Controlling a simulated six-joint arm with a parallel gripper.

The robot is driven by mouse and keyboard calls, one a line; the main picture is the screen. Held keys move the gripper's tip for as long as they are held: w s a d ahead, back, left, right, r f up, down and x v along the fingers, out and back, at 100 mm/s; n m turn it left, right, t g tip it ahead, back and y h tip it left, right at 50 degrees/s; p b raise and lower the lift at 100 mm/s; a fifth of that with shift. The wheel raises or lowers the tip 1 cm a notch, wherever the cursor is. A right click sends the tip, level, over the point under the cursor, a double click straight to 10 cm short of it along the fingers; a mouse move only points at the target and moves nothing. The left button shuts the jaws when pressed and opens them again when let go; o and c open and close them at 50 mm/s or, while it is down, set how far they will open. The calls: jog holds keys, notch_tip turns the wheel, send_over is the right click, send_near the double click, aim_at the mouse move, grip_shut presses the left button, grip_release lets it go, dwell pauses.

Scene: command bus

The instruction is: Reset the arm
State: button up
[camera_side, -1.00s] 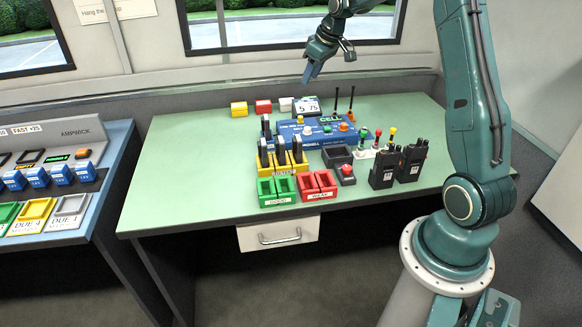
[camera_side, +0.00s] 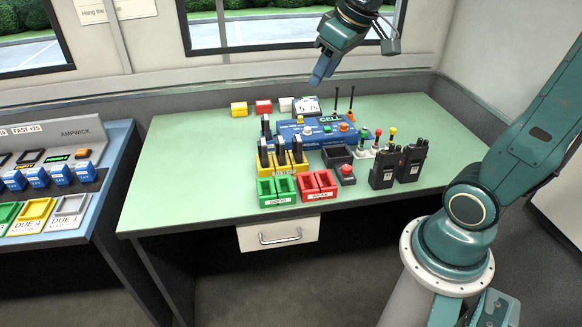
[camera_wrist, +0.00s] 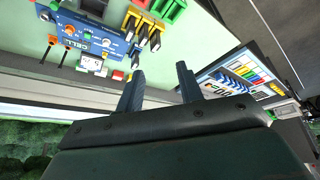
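My gripper (camera_side: 320,72) hangs in the air above the back of the green table (camera_side: 180,170), in front of the window. In the wrist view its two fingers (camera_wrist: 158,88) stand apart with nothing between them. Below it on the table is a blue unit marked CELL (camera_side: 318,133), with a small display reading 5 75 (camera_side: 307,106) behind it. My gripper touches none of these things.
Yellow holders with dark handsets (camera_side: 281,157), green trays (camera_side: 277,190), red trays (camera_side: 318,184) and two black radios (camera_side: 398,165) crowd the table's middle and right. A blue desk (camera_side: 75,215) stands at the left. The table's left part is clear.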

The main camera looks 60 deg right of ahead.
jog(key=s+a+f, duration=0.1)
jog(key=s+a, duration=0.2)
jog(key=s, duration=0.4)
jog(key=s+a+f, duration=0.2)
jog(key=s+a, duration=0.1)
jog(key=s, duration=0.4)
jog(key=shift+t, duration=0.3)
jog(key=shift+c, duration=0.5)
dwell(0.8)
